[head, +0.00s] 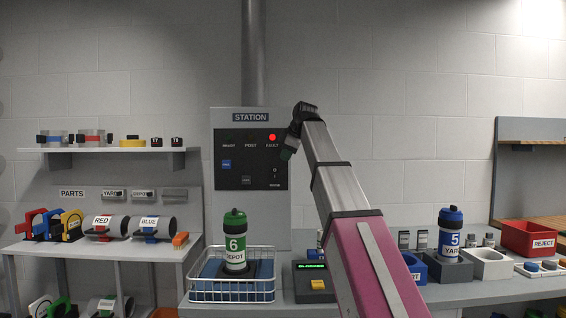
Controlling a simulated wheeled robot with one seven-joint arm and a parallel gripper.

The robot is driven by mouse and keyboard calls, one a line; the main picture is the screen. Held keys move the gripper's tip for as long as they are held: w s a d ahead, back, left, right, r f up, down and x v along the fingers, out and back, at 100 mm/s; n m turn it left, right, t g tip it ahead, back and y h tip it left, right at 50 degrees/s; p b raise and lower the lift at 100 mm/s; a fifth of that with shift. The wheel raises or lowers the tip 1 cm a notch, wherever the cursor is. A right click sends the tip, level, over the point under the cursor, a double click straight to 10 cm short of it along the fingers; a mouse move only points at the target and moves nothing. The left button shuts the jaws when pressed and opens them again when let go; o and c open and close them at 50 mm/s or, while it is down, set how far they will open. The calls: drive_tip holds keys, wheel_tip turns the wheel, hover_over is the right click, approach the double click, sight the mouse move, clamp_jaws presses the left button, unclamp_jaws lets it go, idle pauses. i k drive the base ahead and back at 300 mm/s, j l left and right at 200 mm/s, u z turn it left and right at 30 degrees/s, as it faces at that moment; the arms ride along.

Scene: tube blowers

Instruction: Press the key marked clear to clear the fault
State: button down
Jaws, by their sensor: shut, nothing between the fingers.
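The station panel (250,205) stands on the bench against the wall, with a black control face. A red light (272,137) glows under the fault side of its label row. The face carries a blue key (226,164) and a dark key (246,180); their markings are too small to read. On the bench, a dark box (306,268) has a lit green display and a yellow key (318,284), whose marking I cannot read. My gripper (288,153) is shut and empty, in front of the panel's right edge; whether it touches is unclear.
Shelves with parts (115,150) are left. My arm hides part of the bench.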

sight(316, 285)
drive_tip(key=k, duration=1)
